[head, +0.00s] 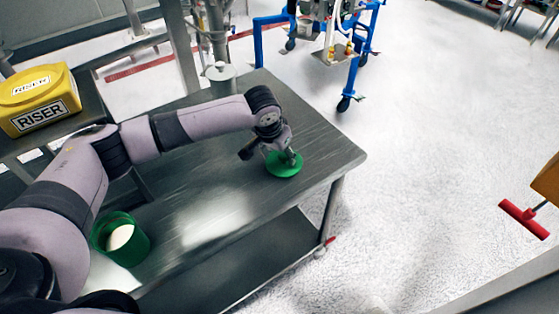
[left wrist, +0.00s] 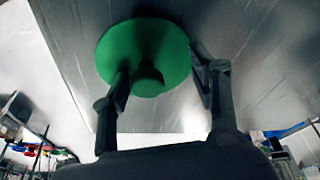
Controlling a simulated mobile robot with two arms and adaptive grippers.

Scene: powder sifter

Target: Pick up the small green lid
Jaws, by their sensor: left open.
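The small green lid (head: 284,170) lies on the metal table near its right end in the head view. It is a round disc with a knob in its middle, and it also shows in the left wrist view (left wrist: 150,45). My left gripper (head: 291,160) is over the lid. In the left wrist view its two fingers (left wrist: 160,82) are apart, with the knob between them and nearer the left finger. I cannot tell whether a finger touches the lid. My right gripper is not in view.
A green container (head: 128,246) with white powder stands open on the table (head: 215,205) at the left. A yellow RISER box (head: 40,98) sits on another surface at far left. A blue wheeled frame (head: 352,70) stands behind on the floor. The table's right edge is close to the lid.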

